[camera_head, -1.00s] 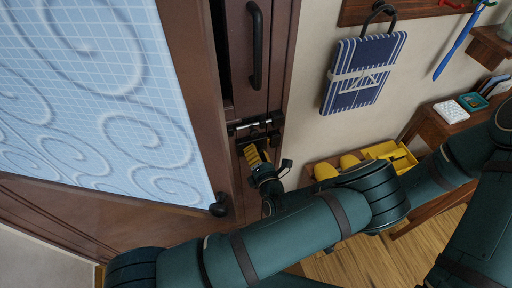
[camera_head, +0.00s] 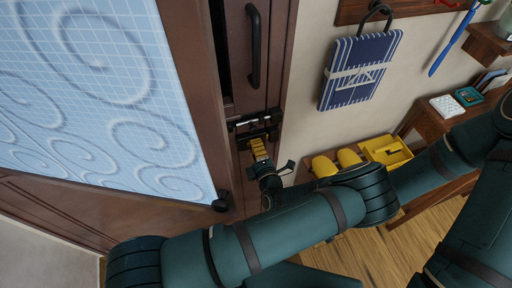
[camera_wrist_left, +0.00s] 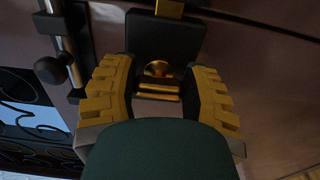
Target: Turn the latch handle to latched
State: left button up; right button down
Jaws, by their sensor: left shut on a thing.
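The latch (camera_head: 252,123) is a dark fitting with a silver bar on the brown wooden door, below the black pull handle (camera_head: 254,45). My left gripper (camera_head: 257,147) is at its lower edge, yellow fingers pointing up to it. In the left wrist view, the brass-coloured latch handle (camera_wrist_left: 158,70) sits between the two yellow fingers of my left gripper (camera_wrist_left: 160,92), in front of a dark plate (camera_wrist_left: 165,35). The gripper is shut on this handle. In the head view the fingers hide the handle, so its angle is unclear. My right gripper is out of view.
A blue patterned panel (camera_head: 90,90) fills the left. Yellow items and a yellow box (camera_head: 388,152) rest on a low shelf at right. A silver bar with a dark knob (camera_wrist_left: 50,70) is left of the fingers.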

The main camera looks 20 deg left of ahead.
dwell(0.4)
pick_arm(q)
jog(key=o, duration=1.2)
jog(key=v, duration=0.7)
jog(key=shift+s+d, duration=0.15)
jog(key=shift+s, duration=0.05)
jog(key=shift+s, duration=0.1)
